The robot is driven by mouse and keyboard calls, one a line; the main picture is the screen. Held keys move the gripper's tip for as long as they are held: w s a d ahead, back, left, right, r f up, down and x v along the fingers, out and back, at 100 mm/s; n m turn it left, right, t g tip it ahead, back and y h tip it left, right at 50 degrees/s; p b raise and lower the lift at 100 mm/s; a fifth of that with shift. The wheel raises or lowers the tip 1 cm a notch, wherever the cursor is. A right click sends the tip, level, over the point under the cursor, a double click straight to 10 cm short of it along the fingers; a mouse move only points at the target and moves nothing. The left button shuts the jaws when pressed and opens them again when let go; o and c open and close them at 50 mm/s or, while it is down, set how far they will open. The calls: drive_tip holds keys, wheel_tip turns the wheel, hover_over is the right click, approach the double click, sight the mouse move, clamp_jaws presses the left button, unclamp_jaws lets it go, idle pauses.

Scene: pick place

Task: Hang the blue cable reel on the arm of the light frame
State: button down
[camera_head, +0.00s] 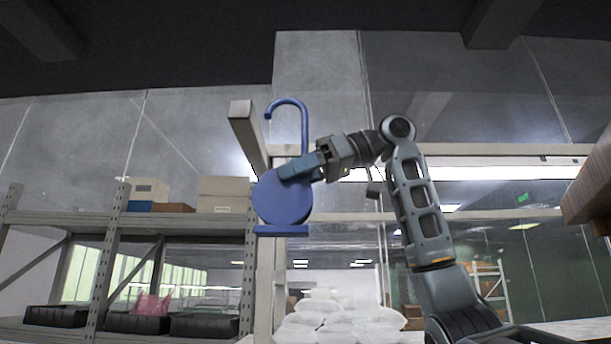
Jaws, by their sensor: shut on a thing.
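The blue cable reel (281,201) is a round disc with a tall hook on top that curves to the left and a flat foot at the bottom. It is held upright in the air. My gripper (302,168) comes from the right and is shut on the reel near its upper part. The light frame (263,300) is a pale post with a square arm (246,135) that points toward me at the upper left. The hook's tip shows just right of the arm's end. I cannot tell the depth between hook and arm. The reel hides part of the post.
A grey shelf rack (110,225) at the left holds boxes (222,194) above and black bins (136,323) below. A pile of white bags (335,318) lies behind the post. A brown object (588,180) juts in at the right edge.

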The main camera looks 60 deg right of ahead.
drive_tip(key=b+x, duration=0.1)
drive_tip(key=x, duration=0.7)
drive_tip(key=shift+b, duration=0.35)
idle(0.6)
drive_tip(key=shift+w, duration=0.1)
drive_tip(key=shift+c, duration=2)
unclamp_jaws()
drive_tip(key=shift+f, duration=0.1)
drive_tip(key=b+v, duration=0.1)
drive_tip(key=v, duration=0.6)
drive_tip(key=shift+s+d, duration=0.15)
drive_tip(key=shift+s, duration=0.2)
